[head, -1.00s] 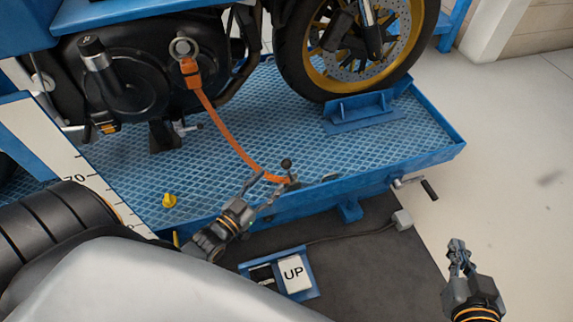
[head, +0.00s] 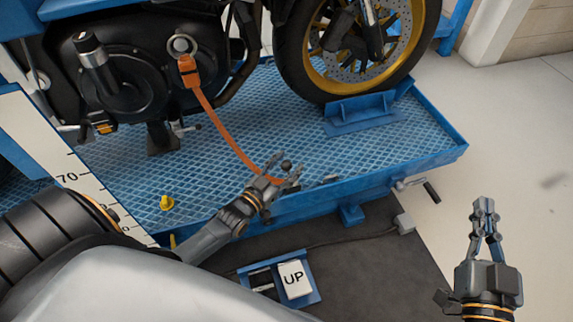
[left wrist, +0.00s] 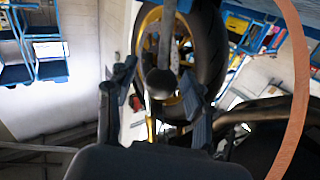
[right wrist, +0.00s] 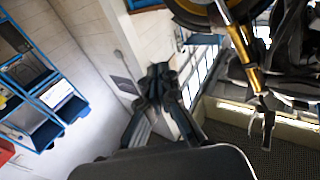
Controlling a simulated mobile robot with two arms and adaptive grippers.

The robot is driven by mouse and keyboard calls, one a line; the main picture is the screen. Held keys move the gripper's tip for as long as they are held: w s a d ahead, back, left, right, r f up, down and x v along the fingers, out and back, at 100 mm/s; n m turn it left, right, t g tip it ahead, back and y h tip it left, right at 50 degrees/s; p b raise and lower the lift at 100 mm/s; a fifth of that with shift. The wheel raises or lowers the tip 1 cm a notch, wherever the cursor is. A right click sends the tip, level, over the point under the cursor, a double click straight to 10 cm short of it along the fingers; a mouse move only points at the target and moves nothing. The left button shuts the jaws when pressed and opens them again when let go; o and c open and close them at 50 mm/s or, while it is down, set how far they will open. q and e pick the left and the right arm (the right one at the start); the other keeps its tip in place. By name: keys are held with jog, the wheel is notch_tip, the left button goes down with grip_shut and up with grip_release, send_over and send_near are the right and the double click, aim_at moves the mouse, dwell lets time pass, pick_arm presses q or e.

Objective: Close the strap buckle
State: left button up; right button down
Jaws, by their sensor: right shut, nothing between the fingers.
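The orange strap (head: 222,129) runs from a hook and ring on the motorcycle down to the near edge of the blue lift platform. It also shows at the right of the left wrist view (left wrist: 298,75). At its lower end is the buckle, mostly hidden by my left gripper (head: 284,174). The buckle's lever has a black ball knob (head: 286,165) and stands up. In the left wrist view the knob (left wrist: 160,83) lies between the two open fingers, with a gap on each side. My right gripper (head: 484,206) is shut and empty over the floor at the right.
The blue platform (head: 400,145) has a raised rim and a crank handle (head: 431,192) at its right. A wheel chock (head: 361,117) holds the front tyre. A yellow peg (head: 167,203) stands at the left. An UP pedal (head: 293,279) lies on the dark mat.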

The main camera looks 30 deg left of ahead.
pick_arm(q)
grip_shut()
